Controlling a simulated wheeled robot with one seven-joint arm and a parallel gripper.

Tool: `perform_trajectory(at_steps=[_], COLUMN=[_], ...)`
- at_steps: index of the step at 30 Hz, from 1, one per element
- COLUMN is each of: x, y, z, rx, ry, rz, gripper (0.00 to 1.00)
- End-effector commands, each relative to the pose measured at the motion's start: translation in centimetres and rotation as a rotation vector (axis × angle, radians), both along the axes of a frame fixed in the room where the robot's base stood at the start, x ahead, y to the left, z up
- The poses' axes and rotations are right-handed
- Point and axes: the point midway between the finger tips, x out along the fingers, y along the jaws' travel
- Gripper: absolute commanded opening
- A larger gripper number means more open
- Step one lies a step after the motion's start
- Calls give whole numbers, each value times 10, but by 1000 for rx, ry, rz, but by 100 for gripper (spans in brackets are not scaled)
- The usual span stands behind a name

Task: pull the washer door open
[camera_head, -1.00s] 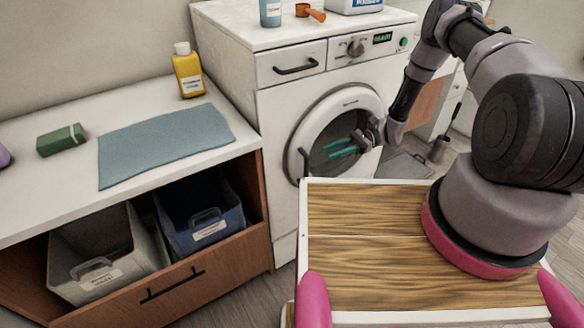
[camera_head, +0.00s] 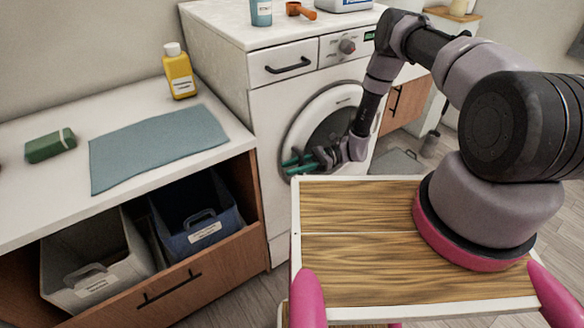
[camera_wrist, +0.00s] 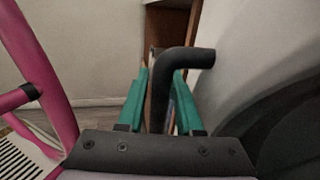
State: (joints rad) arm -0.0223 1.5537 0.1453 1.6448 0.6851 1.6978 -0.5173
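The washer (camera_head: 262,100) is white, with a round door (camera_head: 303,118) on its front. The door has a white ring and dark glass and looks closed. My gripper (camera_head: 292,167) is at the left edge of the door, its green fingers pointing left. In the wrist view, the dark bent door handle (camera_wrist: 178,62) passes between the two green fingers of my gripper (camera_wrist: 160,95). The fingers stand apart on either side of it, with narrow gaps showing. The gripper hides most of the handle in the head view.
My wooden-topped base is close in front of the washer. A counter (camera_head: 60,195) with a blue cloth (camera_head: 155,148) and a yellow bottle (camera_head: 179,72) stands at left. Below it are a grey bin (camera_head: 95,262) and a blue bin (camera_head: 195,215).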

Motion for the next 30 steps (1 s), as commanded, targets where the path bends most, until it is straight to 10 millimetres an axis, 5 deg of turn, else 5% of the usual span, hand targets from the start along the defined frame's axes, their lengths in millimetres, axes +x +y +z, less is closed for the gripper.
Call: perform_trajectory(at_steps=[9,12,30], x=[-1,-1,-1], y=[3,3,3], z=[0,0,0], rx=[0,0,0], ry=[0,0,0], rz=[0,0,-1], gripper=[35,0,0])
